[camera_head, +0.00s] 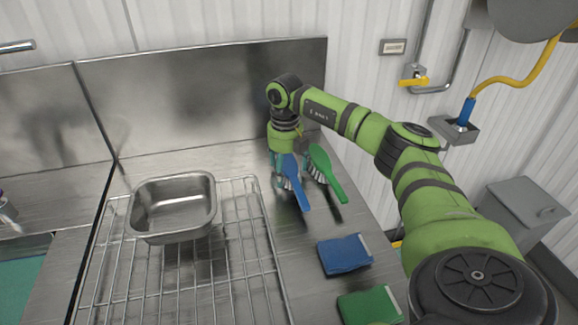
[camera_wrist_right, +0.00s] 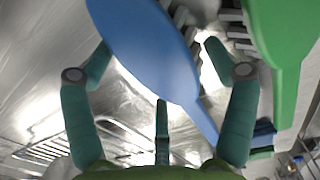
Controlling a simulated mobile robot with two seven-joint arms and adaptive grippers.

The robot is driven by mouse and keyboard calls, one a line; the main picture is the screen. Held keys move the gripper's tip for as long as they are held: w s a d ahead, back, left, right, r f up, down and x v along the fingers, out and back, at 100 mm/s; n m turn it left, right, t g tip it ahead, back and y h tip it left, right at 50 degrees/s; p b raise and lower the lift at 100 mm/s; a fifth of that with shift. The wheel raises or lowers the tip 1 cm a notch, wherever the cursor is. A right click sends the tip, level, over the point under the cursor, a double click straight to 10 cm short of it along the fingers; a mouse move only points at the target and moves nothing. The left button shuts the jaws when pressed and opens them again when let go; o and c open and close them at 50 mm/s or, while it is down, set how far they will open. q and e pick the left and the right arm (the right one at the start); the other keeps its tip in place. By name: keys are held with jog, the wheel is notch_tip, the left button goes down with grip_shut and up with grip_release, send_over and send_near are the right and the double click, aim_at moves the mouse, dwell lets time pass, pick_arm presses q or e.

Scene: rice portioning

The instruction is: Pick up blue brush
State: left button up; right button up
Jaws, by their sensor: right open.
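The blue brush (camera_head: 294,178) lies on the steel counter beside a green brush (camera_head: 325,172), its handle pointing toward the front. My right gripper (camera_head: 282,170) is low at the blue brush's head, and partly hidden by it in the head view. In the right wrist view the blue brush (camera_wrist_right: 150,45) runs between the spread fingers of my right gripper (camera_wrist_right: 155,75). The fingers are open, with one on each side of the brush; I cannot tell whether any touches it. The green brush (camera_wrist_right: 278,50) is close on the right there. My left gripper is not in view.
A steel pan (camera_head: 172,222) stands on a wire rack (camera_head: 236,250) left of the brushes. A steel backsplash (camera_head: 205,100) rises behind.

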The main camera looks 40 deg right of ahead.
jog(key=c, duration=1.3)
jog(key=shift+c, duration=0.2)
